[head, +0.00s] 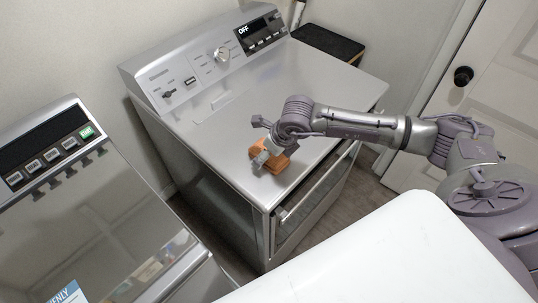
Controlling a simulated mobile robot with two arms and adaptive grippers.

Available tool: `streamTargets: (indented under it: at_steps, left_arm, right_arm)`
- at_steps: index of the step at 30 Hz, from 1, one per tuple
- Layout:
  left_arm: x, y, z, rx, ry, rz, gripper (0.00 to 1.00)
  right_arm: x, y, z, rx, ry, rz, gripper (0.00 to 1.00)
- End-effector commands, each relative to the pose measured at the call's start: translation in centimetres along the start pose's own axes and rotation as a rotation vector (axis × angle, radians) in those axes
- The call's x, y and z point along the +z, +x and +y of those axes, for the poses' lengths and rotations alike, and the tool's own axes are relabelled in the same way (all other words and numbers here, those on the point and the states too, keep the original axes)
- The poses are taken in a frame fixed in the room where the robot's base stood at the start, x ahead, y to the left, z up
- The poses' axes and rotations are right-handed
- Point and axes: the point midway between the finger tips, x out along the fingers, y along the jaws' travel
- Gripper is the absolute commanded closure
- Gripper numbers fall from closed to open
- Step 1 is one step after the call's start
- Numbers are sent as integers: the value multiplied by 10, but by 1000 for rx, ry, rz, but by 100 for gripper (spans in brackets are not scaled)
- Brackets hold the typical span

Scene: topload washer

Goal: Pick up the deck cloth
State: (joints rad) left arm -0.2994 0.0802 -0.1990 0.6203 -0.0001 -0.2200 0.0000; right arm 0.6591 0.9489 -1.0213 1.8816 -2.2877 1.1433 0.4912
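The orange deck cloth (281,162) lies crumpled on the flat metal top of the middle appliance, near its front edge. My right arm reaches in from the right. My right gripper (262,158) is down at the cloth, over its left side, and covers part of it. The fingers are small here, and I cannot tell whether they are open or closed on the cloth. The cloth appears to rest on the lid. My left gripper is not in the head view.
Another metal appliance (110,220) stands at the left. A dark-topped box (328,42) is behind at the right. A white door (500,90) is at the far right.

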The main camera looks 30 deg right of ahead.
Motion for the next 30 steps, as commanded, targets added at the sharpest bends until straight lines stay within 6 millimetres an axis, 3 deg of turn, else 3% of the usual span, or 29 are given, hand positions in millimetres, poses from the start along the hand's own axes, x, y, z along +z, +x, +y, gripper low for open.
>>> streamTargets:
  at_steps: [11, 22, 30]
  left_arm:
    - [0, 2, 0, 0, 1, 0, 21]
    - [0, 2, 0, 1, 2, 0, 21]
    - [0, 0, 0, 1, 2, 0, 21]
  right_arm:
    - [0, 1, 0, 0, 0, 0, 5]
    - [0, 1, 0, 0, 0, 0, 64]
    - [0, 0, 0, 0, 0, 0, 65]
